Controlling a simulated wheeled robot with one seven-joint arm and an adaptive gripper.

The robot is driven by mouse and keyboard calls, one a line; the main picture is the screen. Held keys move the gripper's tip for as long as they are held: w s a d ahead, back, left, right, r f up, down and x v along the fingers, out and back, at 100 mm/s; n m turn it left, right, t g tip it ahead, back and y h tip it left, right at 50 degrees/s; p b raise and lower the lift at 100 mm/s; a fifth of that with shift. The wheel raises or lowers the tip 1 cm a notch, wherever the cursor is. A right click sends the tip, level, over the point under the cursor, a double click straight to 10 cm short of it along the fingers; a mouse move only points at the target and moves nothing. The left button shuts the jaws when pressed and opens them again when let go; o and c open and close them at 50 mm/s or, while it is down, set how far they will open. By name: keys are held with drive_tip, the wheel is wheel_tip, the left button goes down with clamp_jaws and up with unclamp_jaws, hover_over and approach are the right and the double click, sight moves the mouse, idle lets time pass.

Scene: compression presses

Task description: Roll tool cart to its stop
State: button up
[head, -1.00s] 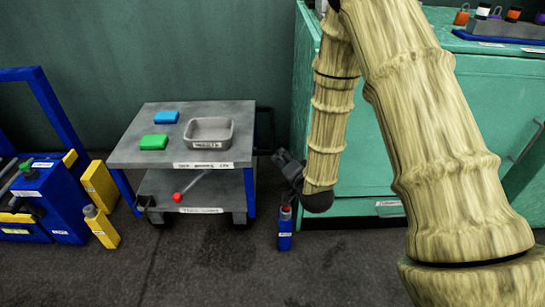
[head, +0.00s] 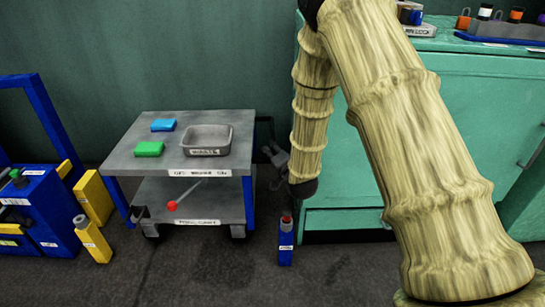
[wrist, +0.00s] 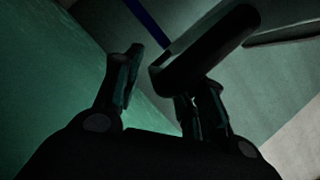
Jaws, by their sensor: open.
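The tool cart (head: 115,160) stands left of centre in the head view, with a grey top, a lower shelf and blue legs. A dark handle bar shows at its right end, partly hidden by my arm. My gripper (head: 275,158) is beside that right end, small and dark. In the wrist view my gripper (wrist: 155,75) has its fingers apart. A dark rounded bar (wrist: 210,45), which looks like the cart handle, lies close by the right finger. I cannot tell whether they touch. No stop can be made out.
A blue bottle (head: 286,245) stands on the floor right of the cart. A green cabinet (head: 445,110) is at right. Blue and yellow equipment (head: 40,200) is at left.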

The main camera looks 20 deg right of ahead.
drive_tip(key=shift+w+f, duration=0.1)
drive_tip(key=shift+w, duration=0.55)
drive_tip(key=shift+c, duration=0.2)
clamp_jaws()
drive_tip(key=shift+a, duration=0.15)
